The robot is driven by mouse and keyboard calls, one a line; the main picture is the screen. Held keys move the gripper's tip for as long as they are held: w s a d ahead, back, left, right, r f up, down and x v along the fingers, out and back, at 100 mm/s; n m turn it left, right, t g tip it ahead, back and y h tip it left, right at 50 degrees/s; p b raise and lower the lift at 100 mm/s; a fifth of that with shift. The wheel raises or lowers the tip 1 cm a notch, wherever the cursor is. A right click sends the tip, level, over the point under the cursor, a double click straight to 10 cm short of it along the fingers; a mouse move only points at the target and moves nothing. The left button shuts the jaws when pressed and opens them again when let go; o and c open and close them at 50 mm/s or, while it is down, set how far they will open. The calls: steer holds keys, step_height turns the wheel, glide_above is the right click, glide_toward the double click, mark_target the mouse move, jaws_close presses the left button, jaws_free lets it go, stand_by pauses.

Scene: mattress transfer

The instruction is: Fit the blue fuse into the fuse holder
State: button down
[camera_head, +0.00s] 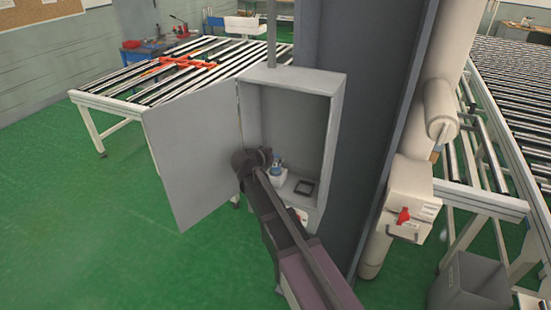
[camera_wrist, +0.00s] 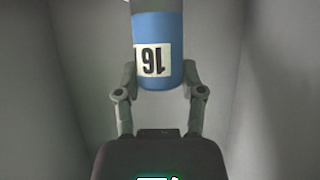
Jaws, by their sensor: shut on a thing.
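The blue fuse (camera_wrist: 158,28) fills the upper middle of the wrist view, with a white label reading 16 upside down and a grey end at the top. My gripper (camera_wrist: 158,82) is shut on it, one finger on each side. In the head view the fuse (camera_head: 278,168) is a small blue shape inside the open grey cabinet (camera_head: 335,95), just beyond my wrist. A dark square frame (camera_head: 304,187), possibly the fuse holder, is on the cabinet's lower ledge, to the right of the fuse. Whether the fuse touches anything is not clear.
The cabinet door (camera_head: 190,150) hangs open to the left. The cabinet is against a dark grey column (camera_head: 365,110). A white box with a red switch (camera_head: 403,216) is at right. Roller tables stand behind on both sides. Green floor (camera_head: 90,240) is clear at left.

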steer(key=shift+c, duration=1)
jaws_free()
steer(key=shift+r+p, duration=0.2)
steer(key=shift+p, duration=0.15)
steer(key=p+v, duration=0.5)
steer(key=v, duration=0.7)
steer(key=shift+f, duration=0.15)
